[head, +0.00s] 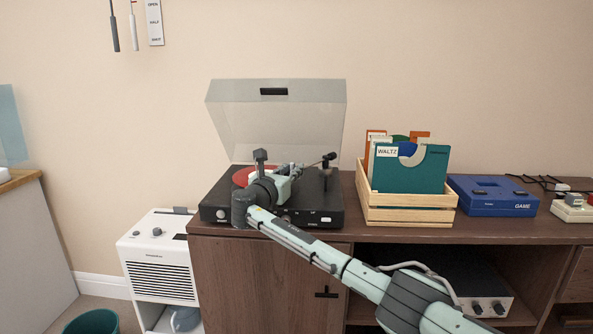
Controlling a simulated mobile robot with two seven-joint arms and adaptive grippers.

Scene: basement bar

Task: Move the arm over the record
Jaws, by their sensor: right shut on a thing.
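A black record player (330,205) stands on the wooden cabinet, with its clear lid (277,122) raised. A red record (242,175) lies on its platter, and much of it is hidden behind my right gripper and wrist. The tonearm (328,160) has its pivot at the back right of the player and reaches left to my right gripper. My right gripper (295,170) is over the player, shut on the tonearm's near end. The fingertips are small in view, and the tonearm's tip is hidden. I cannot tell how high the tip is. My left gripper is not in view.
A wooden crate (408,215) of record sleeves stands right of the player, close to my right arm. A blue game box (493,196) is further right. A white heater-like unit (160,262) stands left of the cabinet (240,265). The raised lid is just behind my gripper.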

